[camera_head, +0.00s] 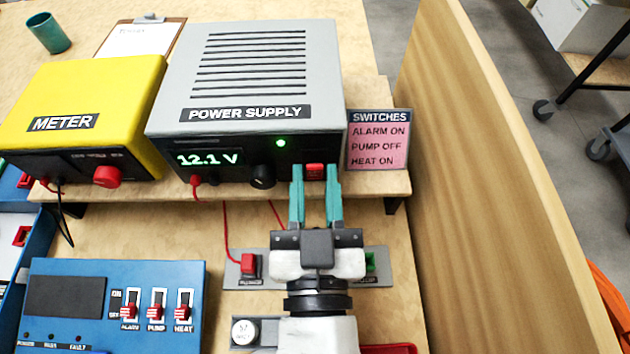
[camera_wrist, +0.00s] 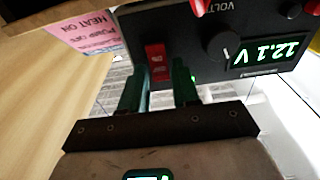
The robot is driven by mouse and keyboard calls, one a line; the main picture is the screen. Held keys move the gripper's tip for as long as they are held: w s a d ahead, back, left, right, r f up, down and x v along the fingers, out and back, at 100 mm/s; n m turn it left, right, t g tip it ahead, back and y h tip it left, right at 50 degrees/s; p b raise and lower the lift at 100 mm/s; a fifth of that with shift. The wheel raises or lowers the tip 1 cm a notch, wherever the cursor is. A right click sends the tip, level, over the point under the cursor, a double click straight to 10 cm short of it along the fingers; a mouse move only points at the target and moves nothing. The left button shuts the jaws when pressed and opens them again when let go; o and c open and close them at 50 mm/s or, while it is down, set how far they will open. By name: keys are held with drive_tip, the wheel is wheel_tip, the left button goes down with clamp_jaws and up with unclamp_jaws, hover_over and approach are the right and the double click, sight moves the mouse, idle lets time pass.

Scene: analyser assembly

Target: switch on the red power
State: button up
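The grey power supply (camera_head: 262,70) stands on the raised shelf, its display reading 12.1 V and a green light lit. Its red power switch (camera_head: 315,171) is at the right end of the black front panel; it also shows in the wrist view (camera_wrist: 156,65). My gripper (camera_head: 316,170) is in front of the switch, its two teal fingers apart, one to each side of the switch in the picture. In the wrist view my gripper (camera_wrist: 158,85) has nothing between its fingers. Whether a fingertip touches the panel I cannot tell.
A pink switches card (camera_head: 378,140) stands right of the power supply. The yellow meter (camera_head: 85,100) is on the left. A blue panel (camera_head: 70,300) with red toggles lies below left. Red leads run down to a red terminal (camera_head: 249,265). A wooden wall (camera_head: 480,180) bounds the right side.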

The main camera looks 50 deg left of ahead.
drive_tip(key=shift+o, duration=1.3)
drive_tip(key=shift+f, duration=0.1)
drive_tip(key=b+v, duration=0.2)
drive_tip(key=v, duration=0.8)
drive_tip(key=shift+s+d, duration=0.25)
drive_tip(key=shift+s, duration=0.05)
